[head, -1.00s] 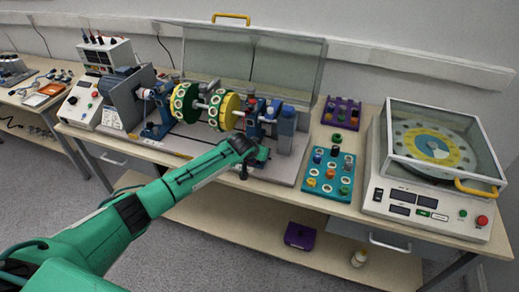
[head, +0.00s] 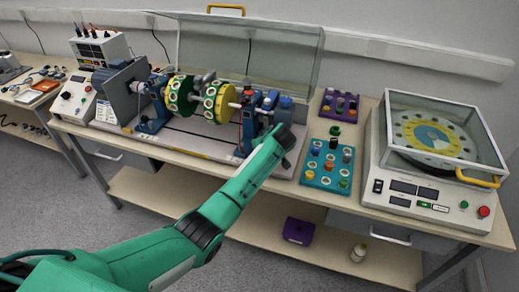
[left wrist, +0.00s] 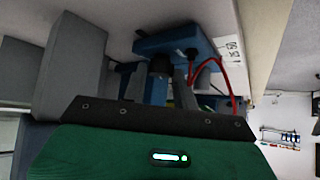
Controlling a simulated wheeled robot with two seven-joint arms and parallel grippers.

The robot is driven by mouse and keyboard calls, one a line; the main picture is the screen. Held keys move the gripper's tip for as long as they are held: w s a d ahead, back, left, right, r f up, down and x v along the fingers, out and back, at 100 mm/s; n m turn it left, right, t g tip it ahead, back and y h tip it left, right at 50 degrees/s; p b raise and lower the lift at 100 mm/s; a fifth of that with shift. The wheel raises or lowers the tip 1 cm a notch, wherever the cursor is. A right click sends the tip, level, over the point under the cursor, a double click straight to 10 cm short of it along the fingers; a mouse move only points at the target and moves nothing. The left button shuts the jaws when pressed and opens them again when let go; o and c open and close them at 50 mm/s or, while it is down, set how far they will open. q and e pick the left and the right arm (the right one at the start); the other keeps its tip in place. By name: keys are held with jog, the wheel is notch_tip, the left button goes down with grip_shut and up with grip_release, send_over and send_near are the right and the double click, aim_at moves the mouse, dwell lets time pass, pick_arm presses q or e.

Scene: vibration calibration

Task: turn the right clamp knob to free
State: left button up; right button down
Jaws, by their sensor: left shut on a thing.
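My left gripper (head: 281,134) is at the right end of the rotor rig, beside the blue right bearing stand (head: 250,122). In the left wrist view its dark fingers (left wrist: 159,88) are closed around a dark, round-topped part, which appears to be the right clamp knob (left wrist: 160,66). The blue stand (left wrist: 172,42) lies just beyond it, with a red cable at its side. In the head view the knob is hidden behind the gripper, and its turn position cannot be read. My right gripper is in neither view.
The shaft carries green and yellow discs (head: 216,102). A raised clear cover (head: 290,55) stands behind the rig. A teal tray (head: 325,182) of coloured parts lies right of the gripper, with a purple tray (head: 351,106) behind it. A balance machine (head: 436,212) stands further right.

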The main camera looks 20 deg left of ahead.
pick_arm(q)
jog(key=n+b, duration=0.1)
jog(key=n+g+y+b, duration=0.1)
jog(key=b, duration=0.1)
jog(key=shift+w+d+f+n, duration=0.15)
jog(key=shift+d+f+n, duration=0.05)
jog(key=shift+n, duration=0.1)
jog(key=shift+g+y+b, duration=0.3)
jog(key=shift+g, duration=0.1)
jog(key=shift+r+n+g+b, duration=0.15)
jog(key=shift+n+g+b, duration=0.2)
jog(key=shift+n, duration=0.25)
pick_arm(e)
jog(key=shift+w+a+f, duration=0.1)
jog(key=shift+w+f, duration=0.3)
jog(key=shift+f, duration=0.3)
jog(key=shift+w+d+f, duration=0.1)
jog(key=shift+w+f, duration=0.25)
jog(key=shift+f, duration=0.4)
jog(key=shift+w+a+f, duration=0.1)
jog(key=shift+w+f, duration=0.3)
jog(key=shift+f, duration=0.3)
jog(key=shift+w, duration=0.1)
pick_arm(q)
jog(key=o, duration=1)
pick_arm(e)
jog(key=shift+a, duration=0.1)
